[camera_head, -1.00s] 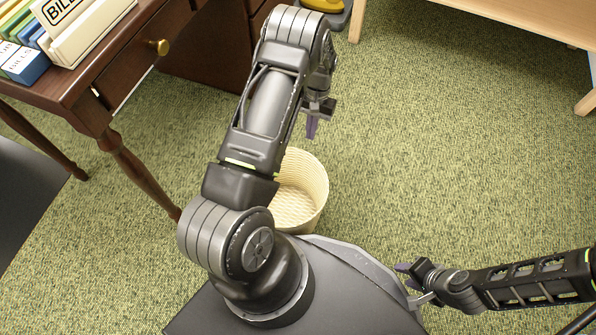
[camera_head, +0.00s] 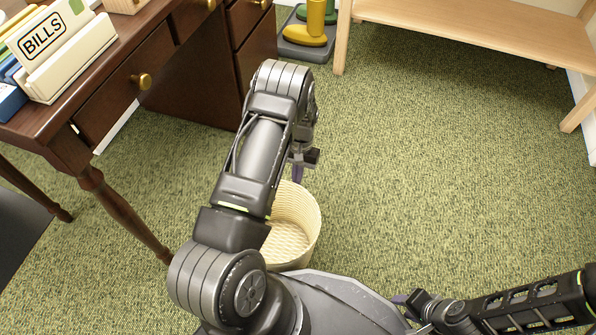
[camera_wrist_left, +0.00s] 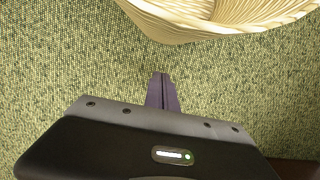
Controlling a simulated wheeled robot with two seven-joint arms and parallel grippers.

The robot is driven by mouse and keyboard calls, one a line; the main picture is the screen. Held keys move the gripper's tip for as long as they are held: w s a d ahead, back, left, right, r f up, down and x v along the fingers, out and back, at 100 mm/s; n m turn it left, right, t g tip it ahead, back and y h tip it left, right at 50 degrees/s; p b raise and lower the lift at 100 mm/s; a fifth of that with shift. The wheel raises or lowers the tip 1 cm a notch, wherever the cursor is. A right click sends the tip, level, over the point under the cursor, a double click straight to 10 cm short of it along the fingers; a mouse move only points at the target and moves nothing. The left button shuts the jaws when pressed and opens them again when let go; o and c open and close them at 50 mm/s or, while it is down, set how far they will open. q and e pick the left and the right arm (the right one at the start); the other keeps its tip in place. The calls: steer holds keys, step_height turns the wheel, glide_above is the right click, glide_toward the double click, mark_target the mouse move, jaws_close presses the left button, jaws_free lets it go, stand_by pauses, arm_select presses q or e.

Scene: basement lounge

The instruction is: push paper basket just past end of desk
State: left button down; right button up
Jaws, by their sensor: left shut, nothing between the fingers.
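The cream ribbed paper basket (camera_head: 308,212) stands upright on the green carpet, just ahead of my base and partly hidden by my left arm. Its rim and side also show at the top of the left wrist view (camera_wrist_left: 215,20). The dark brown desk (camera_head: 115,75) is at the left, with its near front leg left of the basket. My left gripper (camera_head: 298,172) is by the far side of the basket. In the left wrist view its purple fingers (camera_wrist_left: 162,82) are together and empty, apart from the basket. My right gripper (camera_head: 408,308) is low at the right, away from the basket; its finger gap is unclear.
A light wooden table (camera_head: 470,22) stands at the back right. A dark base with a yellow and green object (camera_head: 303,35) is beside the desk's far end. Files marked BILLS (camera_head: 60,45) sit on the desk. Carpet right of the basket is clear.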

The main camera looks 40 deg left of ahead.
mark_target(292, 195)
arm_select(q)
steer(key=shift+s+d+f+b, duration=0.25)
steer(key=shift+s+f, duration=0.15)
steer(key=shift+s, duration=0.35)
steer(key=shift+s+d+f+b, duration=0.2)
steer(key=shift+s+f, duration=0.25)
steer(key=shift+s, duration=0.3)
steer(key=shift+s+d+f+b, duration=0.15)
steer(key=shift+s+d+f, duration=0.2)
steer(key=shift+s, duration=0.4)
steer(key=shift+a, duration=0.15)
